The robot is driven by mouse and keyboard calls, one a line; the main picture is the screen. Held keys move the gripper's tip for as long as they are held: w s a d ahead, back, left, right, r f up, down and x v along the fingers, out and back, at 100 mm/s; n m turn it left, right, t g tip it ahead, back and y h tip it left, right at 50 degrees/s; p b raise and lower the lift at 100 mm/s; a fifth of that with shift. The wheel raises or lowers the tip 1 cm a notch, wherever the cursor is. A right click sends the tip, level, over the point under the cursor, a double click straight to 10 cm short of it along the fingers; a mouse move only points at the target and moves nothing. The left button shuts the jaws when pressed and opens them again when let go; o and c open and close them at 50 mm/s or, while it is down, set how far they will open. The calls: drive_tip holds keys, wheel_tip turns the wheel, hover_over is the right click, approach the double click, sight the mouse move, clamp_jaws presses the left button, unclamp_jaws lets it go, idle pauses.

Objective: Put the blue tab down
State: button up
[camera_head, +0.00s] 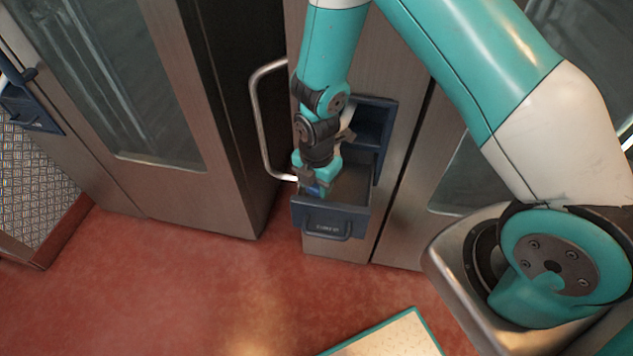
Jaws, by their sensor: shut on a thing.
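My gripper (315,184) is at the end of my teal arm and points down. It is over the left side of an open dark blue drawer (332,217) that sticks out from a metal cabinet. A small blue piece (320,189), which looks like the blue tab, shows between the fingertips. The gripper is shut on it. Most of the tab is hidden by the fingers, and I cannot tell whether it touches the drawer. The visible right part of the drawer's inside looks empty.
A dark blue open recess (372,125) is above the drawer. A bent metal handle (258,120) stands just left of my arm. Metal cabinets with glass doors (110,80) flank it. The red floor (200,290) is clear in front, apart from a pale teal-edged panel (395,338).

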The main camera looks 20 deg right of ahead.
drive_tip(key=shift+f+b, duration=0.3)
drive_tip(key=shift+f, duration=0.25)
drive_tip(key=o, duration=0.9)
wheel_tip(320, 180, up, 13)
drive_tip(key=p, duration=0.1)
drive_tip(key=s+a+r+m+y, duration=0.2)
drive_tip(key=s+r+m, duration=0.6)
drive_tip(key=s+r, duration=0.1)
drive_tip(key=s+a+r+m+y, duration=0.2)
drive_tip(key=s+r+m, duration=0.7)
drive_tip(key=r, duration=0.3)
drive_tip(key=shift+s+a, duration=0.3)
drive_tip(key=shift+a, duration=0.05)
drive_tip(key=shift+r+p, duration=0.1)
drive_tip(key=shift+p, duration=0.2)
